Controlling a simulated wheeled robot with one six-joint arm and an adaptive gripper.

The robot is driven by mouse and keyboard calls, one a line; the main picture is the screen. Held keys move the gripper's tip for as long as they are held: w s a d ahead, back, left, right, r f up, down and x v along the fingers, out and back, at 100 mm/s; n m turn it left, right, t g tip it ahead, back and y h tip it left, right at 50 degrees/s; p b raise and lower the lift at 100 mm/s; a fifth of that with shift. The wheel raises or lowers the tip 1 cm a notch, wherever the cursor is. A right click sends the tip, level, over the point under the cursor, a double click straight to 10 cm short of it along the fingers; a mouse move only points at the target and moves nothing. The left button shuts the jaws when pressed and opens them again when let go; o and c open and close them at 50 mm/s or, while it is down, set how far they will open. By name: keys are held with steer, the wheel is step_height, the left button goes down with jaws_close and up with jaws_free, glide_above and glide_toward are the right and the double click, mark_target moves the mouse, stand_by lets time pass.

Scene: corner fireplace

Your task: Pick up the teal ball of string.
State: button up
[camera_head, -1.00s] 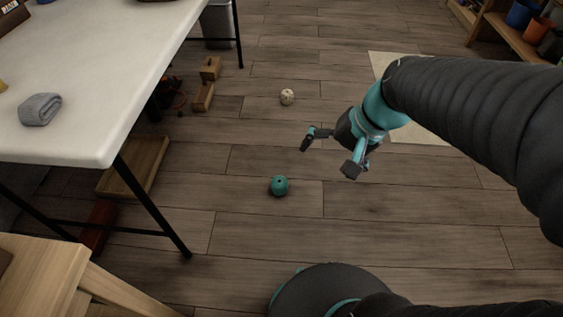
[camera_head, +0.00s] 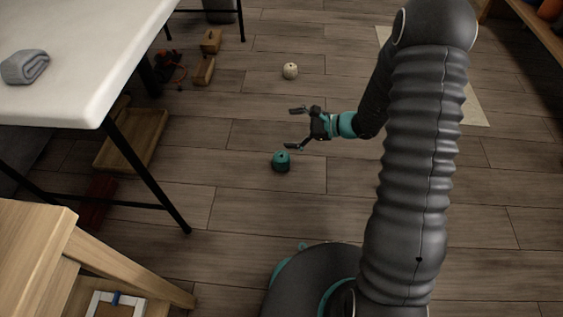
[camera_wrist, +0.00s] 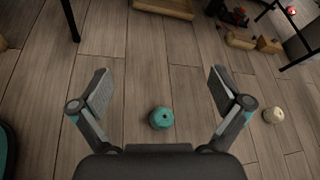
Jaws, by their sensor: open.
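The teal ball of string (camera_head: 281,162) lies on the wooden floor, right of the white table's legs. My gripper (camera_head: 293,128) is open and empty, its fingers pointing left in the head view. One finger's tip lies close above the ball in that picture; I cannot tell the height between them. In the wrist view the teal ball (camera_wrist: 161,118) shows between the two spread fingers of my gripper (camera_wrist: 160,88), close to the palm edge. Nothing covers it there.
A cream ball (camera_head: 290,71) lies farther back on the floor. Wooden blocks (camera_head: 205,71) and a wooden tray (camera_head: 131,140) lie near the white table (camera_head: 75,75). A wooden stool-like piece (camera_head: 40,235) stands at lower left. The floor around the teal ball is clear.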

steer(key=w+d+f+m+t+b, duration=0.1)
steer(key=w+f+m+t, duration=0.15)
steer(key=f, duration=0.35)
steer(key=w+d+f+m+t, duration=0.1)
steer(key=f+m, duration=0.2)
steer(key=f, duration=0.3)
steer(key=m+t+h+b, duration=0.1)
steer(key=m+t+h, duration=0.2)
steer(key=m, duration=0.2)
glide_toward(288, 163)
steer(key=shift+w+a+r, duration=0.15)
steer(key=shift+a+r, duration=0.15)
steer(key=shift+r, duration=0.05)
steer(key=shift+w+a+f, duration=0.1)
steer(key=shift+f, duration=0.15)
steer(key=b+x, duration=0.1)
steer(key=x, duration=0.7)
steer(key=shift+f, duration=0.1)
steer(key=shift+f+b+x, duration=0.15)
steer(key=shift+b+x, duration=0.15)
steer(key=shift+x, duration=1)
steer(key=shift+f+b+x, duration=0.1)
steer(key=shift+b+x, duration=0.2)
steer(key=shift+x, duration=1)
steer(key=c, duration=1.2)
